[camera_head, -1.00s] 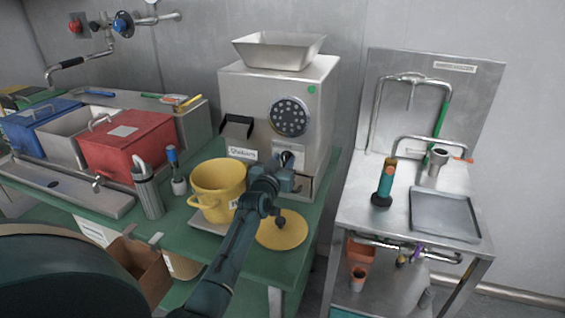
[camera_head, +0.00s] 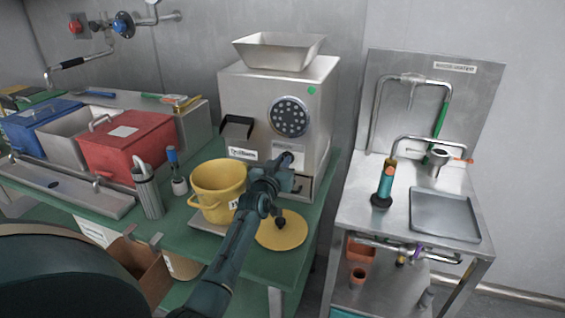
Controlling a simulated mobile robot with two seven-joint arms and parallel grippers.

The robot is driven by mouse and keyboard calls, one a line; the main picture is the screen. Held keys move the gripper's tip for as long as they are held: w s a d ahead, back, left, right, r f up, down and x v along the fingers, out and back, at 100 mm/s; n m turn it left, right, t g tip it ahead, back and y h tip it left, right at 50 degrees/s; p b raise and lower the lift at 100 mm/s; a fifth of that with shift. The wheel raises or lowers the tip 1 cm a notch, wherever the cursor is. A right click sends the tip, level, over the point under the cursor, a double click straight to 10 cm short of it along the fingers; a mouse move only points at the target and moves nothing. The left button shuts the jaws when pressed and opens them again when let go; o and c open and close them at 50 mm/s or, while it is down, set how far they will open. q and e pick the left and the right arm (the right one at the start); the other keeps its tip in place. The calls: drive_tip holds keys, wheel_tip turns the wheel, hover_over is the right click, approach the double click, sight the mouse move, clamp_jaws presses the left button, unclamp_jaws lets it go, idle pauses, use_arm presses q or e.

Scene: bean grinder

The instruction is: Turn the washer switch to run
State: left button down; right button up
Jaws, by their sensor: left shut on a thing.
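A silver boxy machine (camera_head: 315,110) with a round perforated plate (camera_head: 289,116) and a hopper (camera_head: 279,51) stands on the green bench. A small dark switch (camera_head: 288,157) is low on its front, beside a pale label. My left gripper (camera_head: 286,174) is at this switch and looks shut on it. The fingers hide most of the switch, so its exact setting cannot be read. A yellow bucket (camera_head: 218,188) stands just left of my left gripper and forearm. My right gripper is not in view.
A yellow disc (camera_head: 281,231) lies below my gripper. A red box (camera_head: 127,142), a blue box (camera_head: 40,122) and a grey cylinder holder (camera_head: 147,192) stand to the left. A steel stand (camera_head: 400,222) with pipes and a tray (camera_head: 444,214) is on the right, across a gap.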

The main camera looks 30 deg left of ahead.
use_arm(q)
drive_tip(key=shift+s+a+f+n+p, duration=0.1)
drive_tip(key=shift+a+n+p, duration=0.1)
drive_tip(key=shift+n, duration=2.1)
drive_tip(key=shift+a+f+n+p, duration=0.1)
drive_tip(key=shift+a+n+p, duration=0.05)
drive_tip(key=shift+n, duration=2.15)
drive_tip(key=c, duration=1.5)
unclamp_jaws()
drive_tip(key=v, duration=1.3)
drive_tip(key=shift+s+a, duration=0.1)
